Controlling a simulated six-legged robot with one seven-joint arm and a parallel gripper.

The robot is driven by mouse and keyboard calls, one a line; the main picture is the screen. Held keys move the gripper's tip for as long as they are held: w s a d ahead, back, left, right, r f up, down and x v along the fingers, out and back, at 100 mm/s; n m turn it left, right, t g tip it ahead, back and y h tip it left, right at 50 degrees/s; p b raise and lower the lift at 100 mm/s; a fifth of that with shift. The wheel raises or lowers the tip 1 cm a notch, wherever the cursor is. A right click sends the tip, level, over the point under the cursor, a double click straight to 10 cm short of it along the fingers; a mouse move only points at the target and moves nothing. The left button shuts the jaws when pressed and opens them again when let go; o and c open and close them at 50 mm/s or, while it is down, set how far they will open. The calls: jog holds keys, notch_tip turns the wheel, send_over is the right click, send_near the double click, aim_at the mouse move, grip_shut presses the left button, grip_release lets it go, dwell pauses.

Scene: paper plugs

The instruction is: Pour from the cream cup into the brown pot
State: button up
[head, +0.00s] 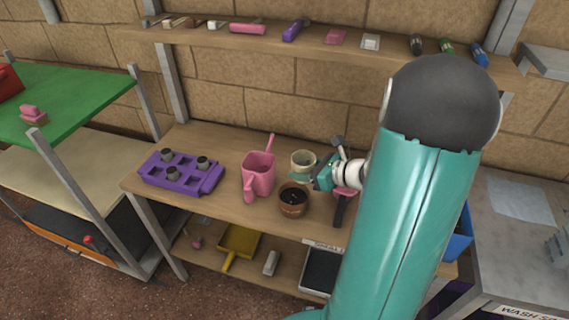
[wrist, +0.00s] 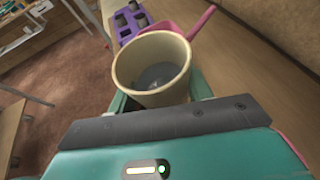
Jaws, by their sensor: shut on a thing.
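The cream cup (head: 303,160) is in my gripper (head: 316,180), which is shut on it, above and just behind the brown pot. In the wrist view the cream cup (wrist: 152,65) is seen from above, with something greyish inside. The brown pot (head: 293,203) stands on the wooden bench with dark contents, just in front of and below the cup. The pot does not show in the wrist view. My arm hides the bench to the right of the pot.
A pink jug (head: 258,174) stands close left of the pot. A purple tray (head: 180,174) with several dark plugs is farther left; it also shows in the wrist view (wrist: 128,22). A shelf (head: 330,46) with small items runs above the bench (head: 228,208).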

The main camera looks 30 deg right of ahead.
jog(key=shift+s+f, duration=0.15)
jog(key=shift+s, duration=0.05)
jog(key=shift+w+f, duration=0.1)
jog(key=shift+f, duration=1.6)
jog(key=shift+d+f, duration=0.1)
jog(key=shift+d, duration=0.1)
jog(key=shift+d+n+h, duration=0.25)
jog(key=shift+n+h, duration=0.05)
jog(key=shift+h, duration=0.1)
jog(key=shift+a+r, duration=0.1)
jog(key=shift+r, duration=0.2)
jog(key=shift+a+f+g, duration=0.1)
jog(key=shift+a+g, duration=0.1)
jog(key=shift+g, duration=0.1)
jog(key=shift+w+d, duration=0.1)
jog(key=shift+d, duration=0.1)
jog(key=shift+a, duration=0.15)
jog(key=shift+n, duration=0.3)
jog(key=shift+d+r+h, duration=0.2)
jog(key=shift+d+h, duration=0.05)
jog(key=shift+h, duration=0.25)
jog(key=shift+d, duration=0.1)
